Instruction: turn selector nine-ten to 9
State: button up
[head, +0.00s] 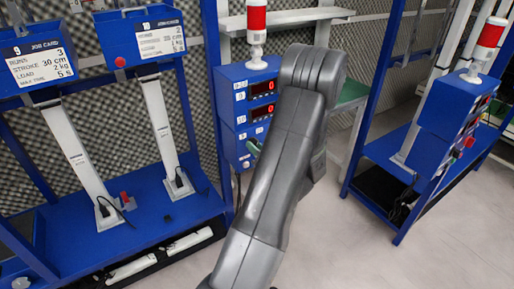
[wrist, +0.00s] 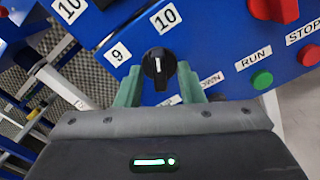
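The selector is a black round knob (wrist: 158,66) on a blue panel in the wrist view. Its white mark stands nearly upright in the picture, closer to the direction of the 10 label (wrist: 165,17) than of the 9 label (wrist: 118,53) at its upper left. My gripper (wrist: 160,72) has its two green fingers apart, one on each side of the knob, with gaps visible. I cannot tell how deep the fingertips reach. In the head view my arm hides the knob; a green finger of my gripper (head: 253,146) shows by the blue control box (head: 240,128).
Right of the knob in the wrist view are a green RUN button (wrist: 262,80), a red STOP button (wrist: 309,55) and a red knob (wrist: 275,8). In the head view, blue test stands (head: 150,200) fill the left, another blue bench (head: 405,165) stands right, with open floor (head: 350,250) between.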

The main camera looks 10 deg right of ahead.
jog(key=shift+w, duration=0.1)
grip_shut()
jog(key=shift+f+b, duration=0.1)
jog(key=shift+b, duration=0.3)
jog(key=shift+n+b, duration=6)
jog(key=shift+b, duration=1.85)
